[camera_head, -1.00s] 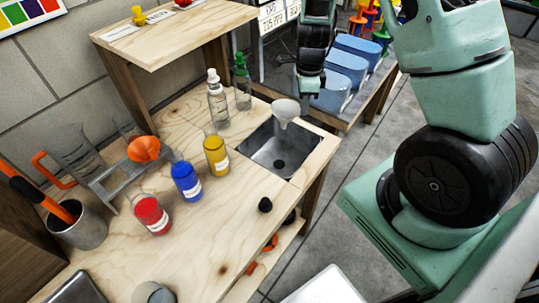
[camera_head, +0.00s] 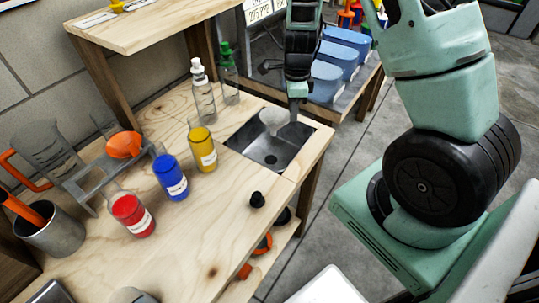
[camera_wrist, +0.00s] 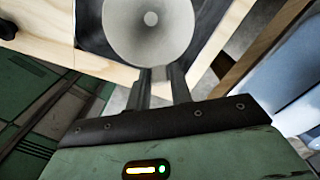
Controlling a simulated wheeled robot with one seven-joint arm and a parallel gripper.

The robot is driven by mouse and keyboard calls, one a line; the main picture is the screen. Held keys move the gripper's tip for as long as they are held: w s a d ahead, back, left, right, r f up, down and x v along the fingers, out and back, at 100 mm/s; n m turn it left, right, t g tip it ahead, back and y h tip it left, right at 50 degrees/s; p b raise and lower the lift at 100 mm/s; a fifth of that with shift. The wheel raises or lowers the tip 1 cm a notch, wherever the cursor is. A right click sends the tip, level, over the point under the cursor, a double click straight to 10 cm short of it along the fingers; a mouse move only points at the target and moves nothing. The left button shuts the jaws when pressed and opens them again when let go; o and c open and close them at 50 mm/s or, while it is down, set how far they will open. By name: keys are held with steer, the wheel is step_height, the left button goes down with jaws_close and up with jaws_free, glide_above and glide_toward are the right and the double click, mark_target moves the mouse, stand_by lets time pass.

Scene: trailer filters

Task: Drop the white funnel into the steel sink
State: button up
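The white funnel (camera_head: 275,118) is in my gripper (camera_head: 293,112), over the back part of the steel sink (camera_head: 259,152) in the head view. In the wrist view, the two fingers (camera_wrist: 161,73) pinch the near rim of the funnel (camera_wrist: 168,40), and its wide mouth faces the camera. The dark sink (camera_wrist: 91,25) shows around the funnel there. The funnel appears at or just above the level of the sink's opening; I cannot tell whether it touches the basin.
A yellow bottle (camera_head: 202,149), a blue bottle (camera_head: 170,177) and a clear bottle (camera_head: 204,99) stand left of the sink. Blue bins (camera_head: 325,82) stand behind on another table. An orange funnel (camera_head: 124,144) sits in a grey rack.

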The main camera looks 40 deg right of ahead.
steer(key=o, duration=0.3)
step_height(320, 180, up, 18)
steer(key=shift+f+p, duration=0.25)
steer(key=shift+p, duration=0.5)
steer(key=s+a+n+y, duration=0.1)
steer(key=s+a+n, duration=0.2)
steer(key=a+n, duration=0.5)
steer(key=s+a+n, duration=0.3)
steer(key=a+n, duration=0.3)
steer(key=a, duration=0.4)
steer(key=s+a+n, duration=0.3)
steer(key=s+n, duration=0.2)
steer(key=n, duration=0.1)
steer(key=s+a+n, duration=0.3)
steer(key=s+n, duration=0.2)
steer(key=n, duration=0.1)
steer(key=s+a+n, duration=0.4)
steer(key=s+n, duration=0.1)
steer(key=n, duration=0.1)
steer(key=shift+s+a+n, duration=0.1)
steer(key=shift+s+n, duration=0.2)
steer(key=shift+s, duration=0.1)
